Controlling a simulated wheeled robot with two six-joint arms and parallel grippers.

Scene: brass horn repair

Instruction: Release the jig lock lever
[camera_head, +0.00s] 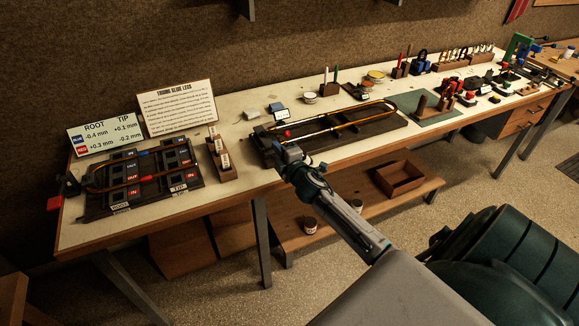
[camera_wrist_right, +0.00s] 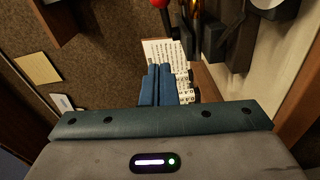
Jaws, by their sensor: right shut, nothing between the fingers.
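The slide jig (camera_head: 385,133) is a dark board on the bench, carrying a long brass U-shaped tube (camera_head: 350,122). A small red knob (camera_head: 287,133), which looks like the lock lever's end, shows at its left end. In the right wrist view a red ball (camera_wrist_right: 160,3) on a dark stem stands at the top edge, beyond the fingertips. My right gripper (camera_head: 281,150) is at the jig's front left corner, just in front of the knob. Its blue fingers (camera_wrist_right: 158,72) are shut together and empty, seemingly apart from the ball. My left gripper is out of view.
A second dark jig (camera_head: 95,207) with red and blue labels lies at the left. A wooden block with tags (camera_head: 221,160) stands between the jigs, near the instruction sign (camera_head: 178,108). Small tools fill the bench's far right. A shelf with an open box (camera_head: 400,180) is below.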

